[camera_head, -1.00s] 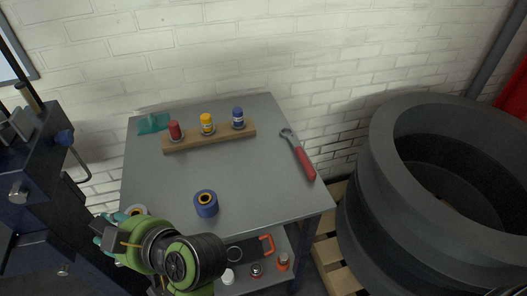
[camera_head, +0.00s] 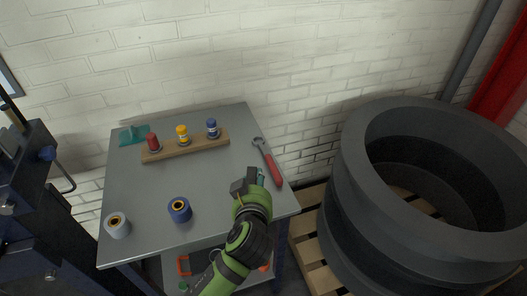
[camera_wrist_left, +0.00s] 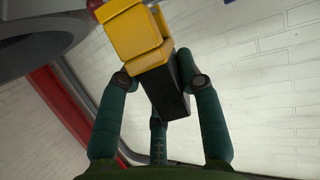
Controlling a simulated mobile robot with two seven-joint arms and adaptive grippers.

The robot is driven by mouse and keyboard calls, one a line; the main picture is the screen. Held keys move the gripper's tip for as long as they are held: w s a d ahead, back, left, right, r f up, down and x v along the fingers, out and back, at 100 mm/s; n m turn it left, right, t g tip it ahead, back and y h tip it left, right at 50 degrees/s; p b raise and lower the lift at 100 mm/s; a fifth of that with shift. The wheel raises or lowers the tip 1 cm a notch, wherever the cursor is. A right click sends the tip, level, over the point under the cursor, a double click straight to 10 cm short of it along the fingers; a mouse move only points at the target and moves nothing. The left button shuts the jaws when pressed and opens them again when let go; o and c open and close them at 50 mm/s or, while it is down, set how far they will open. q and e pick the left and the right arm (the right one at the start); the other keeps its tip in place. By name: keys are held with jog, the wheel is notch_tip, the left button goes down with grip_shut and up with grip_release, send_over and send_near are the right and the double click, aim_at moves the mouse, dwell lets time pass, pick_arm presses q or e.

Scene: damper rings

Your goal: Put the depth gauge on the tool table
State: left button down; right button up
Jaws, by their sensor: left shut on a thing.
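The tool table (camera_head: 140,185) has a grey metal top and fills the left middle of the head view. My left gripper (camera_head: 250,183) is over its right front part, near the red-handled wrench. In the left wrist view its teal fingers (camera_wrist_left: 160,88) are shut on the black part of a yellow and black block-shaped tool, the depth gauge (camera_wrist_left: 137,35). In the head view only a dark piece of the gauge shows at the fingertips. I cannot tell how high it is above the top. My right gripper is in neither view.
A wooden rack (camera_head: 187,148) with red, yellow and blue bottles stands at the back. A wrench (camera_head: 270,165) lies at the right edge. The table's middle is clear. Large dark rings (camera_head: 350,215) stand right.

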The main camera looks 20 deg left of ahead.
pick_arm(q)
jog(key=w+a+r+m+h+p, duration=0.1)
jog(key=w+m+h+p, duration=0.5)
jog(key=h, duration=0.1)
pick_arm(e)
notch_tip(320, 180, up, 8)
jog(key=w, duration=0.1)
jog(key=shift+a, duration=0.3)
pick_arm(q)
jog(key=shift+a, duration=0.1)
jog(key=shift+p, duration=0.35)
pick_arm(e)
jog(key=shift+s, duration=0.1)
pick_arm(q)
notch_tip(320, 180, down, 4)
jog(key=shift+s+r+b, duration=0.1)
jog(key=shift+s+b, duration=0.05)
jog(key=shift+b, duration=1)
jog(key=shift+f+b, duration=0.3)
jog(key=shift+f, duration=0.25)
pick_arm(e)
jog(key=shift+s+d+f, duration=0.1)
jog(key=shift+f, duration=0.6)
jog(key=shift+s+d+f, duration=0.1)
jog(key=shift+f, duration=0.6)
pick_arm(q)
jog(key=shift+f, duration=0.1)
